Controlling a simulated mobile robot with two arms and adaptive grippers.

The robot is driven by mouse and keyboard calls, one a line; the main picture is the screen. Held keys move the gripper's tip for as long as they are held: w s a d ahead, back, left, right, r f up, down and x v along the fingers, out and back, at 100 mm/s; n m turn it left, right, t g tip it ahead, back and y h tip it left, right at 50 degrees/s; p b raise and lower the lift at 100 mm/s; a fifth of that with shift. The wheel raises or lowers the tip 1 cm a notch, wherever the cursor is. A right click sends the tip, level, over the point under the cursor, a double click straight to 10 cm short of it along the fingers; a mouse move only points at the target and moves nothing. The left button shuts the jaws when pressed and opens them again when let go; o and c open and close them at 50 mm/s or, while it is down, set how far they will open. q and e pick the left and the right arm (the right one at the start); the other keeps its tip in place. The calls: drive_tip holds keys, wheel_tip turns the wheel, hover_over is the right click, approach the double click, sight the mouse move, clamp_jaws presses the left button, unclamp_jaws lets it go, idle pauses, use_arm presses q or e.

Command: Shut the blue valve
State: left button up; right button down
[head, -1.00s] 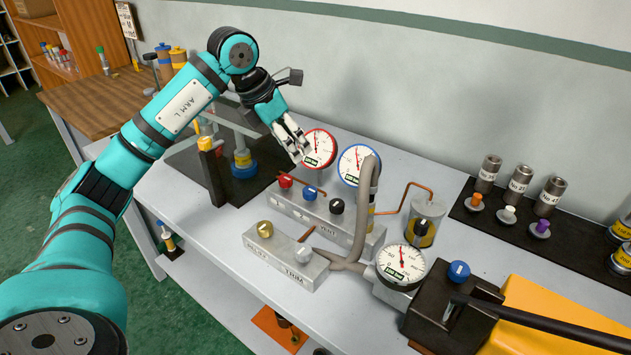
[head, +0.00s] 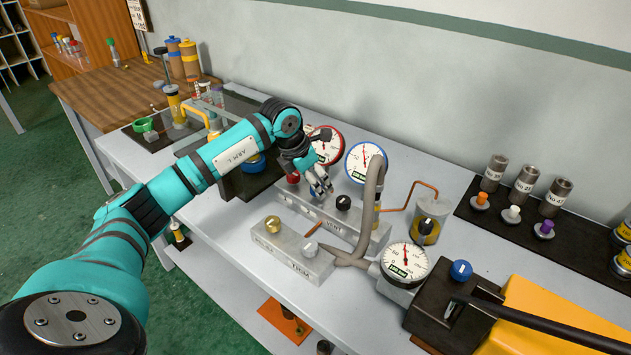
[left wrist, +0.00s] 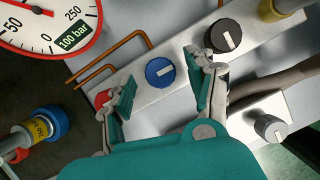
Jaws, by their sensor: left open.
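The blue valve knob (left wrist: 160,72) sits on the grey block (left wrist: 150,108) between a red knob (left wrist: 103,98) and a black knob (left wrist: 222,36). Its white mark lies slanted, roughly along the block's length. My left gripper (left wrist: 163,78) is open, its fingers on either side of the blue knob. I cannot tell whether they touch it.
Two dial gauges (head: 367,163) stand behind the block. A smaller block (head: 293,252) with brass and grey knobs is in front. A grey hose (head: 368,212) curves at its right. Another blue knob (head: 460,270) is on a black box at the right.

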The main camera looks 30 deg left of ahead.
use_arm(q)
drive_tip(key=shift+w+d+f, duration=0.1)
drive_tip(key=shift+w+f, duration=0.15)
drive_tip(key=shift+f, duration=0.4)
drive_tip(key=c, duration=1.1)
drive_tip(key=shift+c, duration=0.2)
